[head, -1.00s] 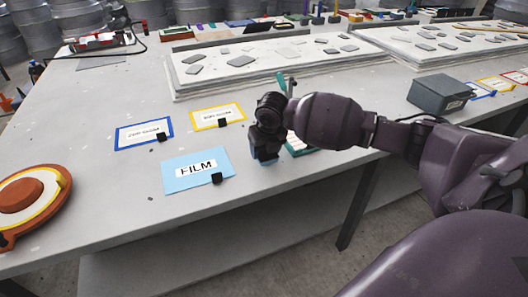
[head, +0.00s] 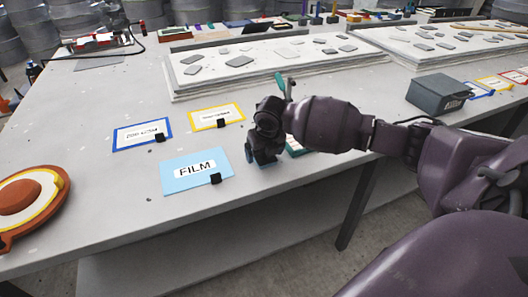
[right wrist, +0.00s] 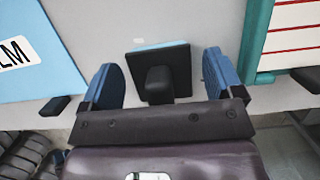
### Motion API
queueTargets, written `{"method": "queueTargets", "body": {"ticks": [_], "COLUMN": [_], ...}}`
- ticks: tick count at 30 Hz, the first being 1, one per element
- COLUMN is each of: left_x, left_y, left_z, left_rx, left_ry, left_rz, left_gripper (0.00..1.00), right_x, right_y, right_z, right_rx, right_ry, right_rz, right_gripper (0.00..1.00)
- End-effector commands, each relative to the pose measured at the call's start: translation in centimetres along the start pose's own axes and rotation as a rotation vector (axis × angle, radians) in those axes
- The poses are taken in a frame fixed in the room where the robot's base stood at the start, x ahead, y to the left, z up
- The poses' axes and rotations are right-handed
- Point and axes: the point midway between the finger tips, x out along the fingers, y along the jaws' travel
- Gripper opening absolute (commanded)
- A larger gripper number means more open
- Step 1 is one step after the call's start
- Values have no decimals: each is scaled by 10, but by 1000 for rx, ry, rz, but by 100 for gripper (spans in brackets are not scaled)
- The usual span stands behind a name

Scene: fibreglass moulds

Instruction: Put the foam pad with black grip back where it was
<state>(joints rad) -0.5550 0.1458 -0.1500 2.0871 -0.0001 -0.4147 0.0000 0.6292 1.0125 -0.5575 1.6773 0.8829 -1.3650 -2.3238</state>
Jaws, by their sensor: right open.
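The foam pad with black grip (right wrist: 160,72) lies flat on the table in the right wrist view, a dark square with a light blue edge and an upright black grip. My right gripper (right wrist: 164,80) is open, its blue-padded fingers standing apart on either side of the grip, with gaps on both sides. In the head view my right gripper (head: 262,155) is low over the table near its front edge and mostly hides the pad. My left gripper is not in view.
The light blue FILM card (head: 195,171) lies left of the gripper. A teal-edged card (right wrist: 290,35) lies close on the right. Blue-edged (head: 142,134) and yellow-edged (head: 216,116) cards lie behind. An orange round object (head: 28,200) sits far left; a grey box (head: 440,95) stands right.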

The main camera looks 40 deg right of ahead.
Motion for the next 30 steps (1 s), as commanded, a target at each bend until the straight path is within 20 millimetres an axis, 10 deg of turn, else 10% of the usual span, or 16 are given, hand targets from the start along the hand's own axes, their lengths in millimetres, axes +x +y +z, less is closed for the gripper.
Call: {"method": "queueTargets", "body": {"ticks": [18,30], "left_x": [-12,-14], "left_y": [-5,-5], "left_z": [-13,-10], "left_rx": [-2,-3], "left_ry": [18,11], "left_rz": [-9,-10], "left_gripper": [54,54], "right_x": [-102,-122], "right_y": [0,0], "right_z": [2,0], "right_rx": [-2,0], "right_ry": [-5,0], "right_rz": [1,1], "right_gripper": [86,86]}}
